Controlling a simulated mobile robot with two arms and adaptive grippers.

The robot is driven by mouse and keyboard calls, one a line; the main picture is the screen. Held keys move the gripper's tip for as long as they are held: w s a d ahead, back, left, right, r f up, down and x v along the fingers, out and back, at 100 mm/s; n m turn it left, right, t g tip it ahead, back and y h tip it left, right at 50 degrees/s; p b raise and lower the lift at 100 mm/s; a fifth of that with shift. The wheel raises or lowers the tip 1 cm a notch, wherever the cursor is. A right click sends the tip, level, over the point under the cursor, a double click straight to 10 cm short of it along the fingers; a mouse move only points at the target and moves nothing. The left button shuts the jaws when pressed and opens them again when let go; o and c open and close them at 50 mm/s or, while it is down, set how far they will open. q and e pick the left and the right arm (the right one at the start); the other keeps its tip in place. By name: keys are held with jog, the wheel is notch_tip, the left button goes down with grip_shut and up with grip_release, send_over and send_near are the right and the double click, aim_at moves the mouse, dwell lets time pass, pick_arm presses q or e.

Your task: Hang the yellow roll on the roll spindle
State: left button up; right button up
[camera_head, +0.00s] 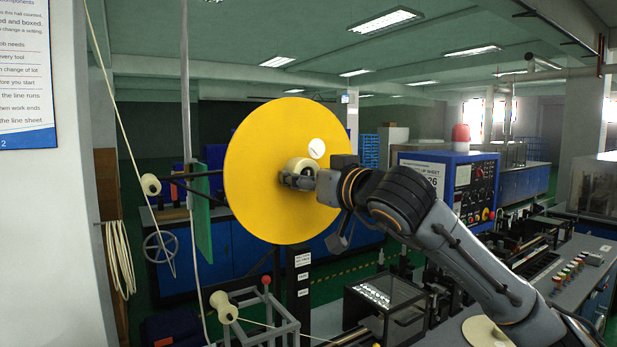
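The yellow roll (255,130) is a large flat disc, upright, its face toward me, left of centre. A cream core (299,166) sticks out at its middle, and a round white patch (316,149) is beside it. My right gripper (288,181) comes in from the right and is at the core, in front of the disc. It overlaps the core; whether its fingers are closed on it is unclear. The roll spindle cannot be made out; the disc hides what is behind it. My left gripper is not in view.
A dark post (298,292) with white labels stands below the disc. Left of it are a green panel (203,215), dark rods and a cream roller (151,184). A grey frame (262,318) is at lower left. A blue control box (450,180) stands right, behind my arm.

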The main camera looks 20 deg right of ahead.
jog(key=shift+w+r, duration=0.1)
jog(key=shift+w, duration=0.15)
jog(key=shift+w+a+p, duration=0.15)
jog(key=shift+w+p, duration=0.15)
jog(key=shift+w, duration=0.4)
jog(key=shift+w, duration=0.3)
jog(key=shift+f+b, duration=0.3)
jog(key=o, duration=1.7)
jog(key=shift+f, duration=0.15)
jog(key=s+d, duration=0.1)
jog(key=s, duration=1.1)
jog(key=shift+d, duration=0.3)
